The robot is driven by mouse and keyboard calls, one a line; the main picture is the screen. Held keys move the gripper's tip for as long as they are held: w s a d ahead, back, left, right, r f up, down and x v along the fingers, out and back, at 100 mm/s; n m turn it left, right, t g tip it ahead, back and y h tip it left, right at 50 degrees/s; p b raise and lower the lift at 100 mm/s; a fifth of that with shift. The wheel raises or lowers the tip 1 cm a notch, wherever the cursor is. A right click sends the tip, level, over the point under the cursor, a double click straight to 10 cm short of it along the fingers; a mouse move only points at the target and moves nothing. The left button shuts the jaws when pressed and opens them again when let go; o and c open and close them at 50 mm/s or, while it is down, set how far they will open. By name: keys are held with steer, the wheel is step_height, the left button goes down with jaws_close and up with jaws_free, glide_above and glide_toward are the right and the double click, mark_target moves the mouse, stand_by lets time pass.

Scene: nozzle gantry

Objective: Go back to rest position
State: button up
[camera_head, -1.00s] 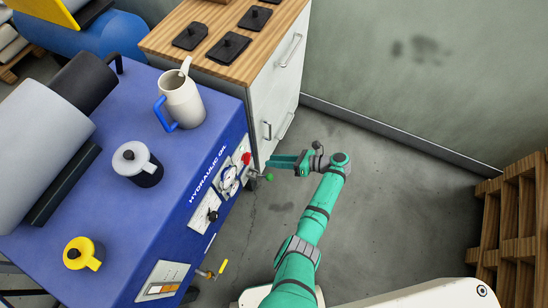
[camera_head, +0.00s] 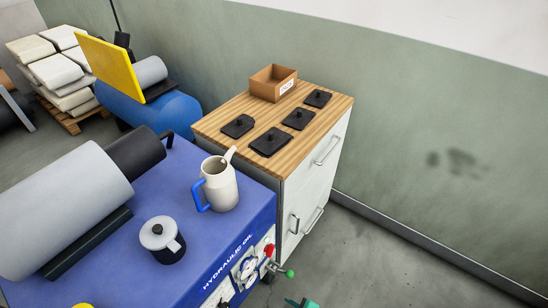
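Only a small green and dark piece of my arm's end, my gripper (camera_head: 302,303), shows at the bottom edge of the head view. It is just below and right of the green knob (camera_head: 290,273) on the blue hydraulic oil unit (camera_head: 105,272). Its fingers cannot be made out, so I cannot tell whether it is open or shut or holds anything. The rest of the arm is out of the picture.
A white jug (camera_head: 220,188) with a blue handle and a lidded pot (camera_head: 162,238) stand on the blue unit. Behind is a wood-topped cabinet (camera_head: 215,117) with black handled plates and a brown box (camera_head: 273,84). Grey floor (camera_head: 370,265) lies open to the right.

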steer(key=s+r+n+t+h, duration=0.1)
steer(key=s+r+n+h, duration=0.3)
steer(key=s, duration=0.3)
steer(key=s+r+n+t+h, duration=0.2)
steer(key=s+r+n, duration=0.3)
steer(key=s+n, duration=0.15)
steer(key=s+a+r+n+t, duration=0.1)
steer(key=r+n, duration=0.3)
steer(key=r, duration=0.6)
steer(key=s+a+r+n+t, duration=0.2)
steer(key=s+r+n+t, duration=0.1)
steer(key=r, duration=0.6)
steer(key=s+a+r+n+t, duration=0.2)
steer(key=r+n, duration=0.3)
steer(key=r, duration=0.5)
steer(key=shift+s+r+y, duration=0.3)
steer(key=shift+s+r, duration=0.05)
steer(key=shift+s, duration=0.05)
steer(key=shift+n, duration=0.25)
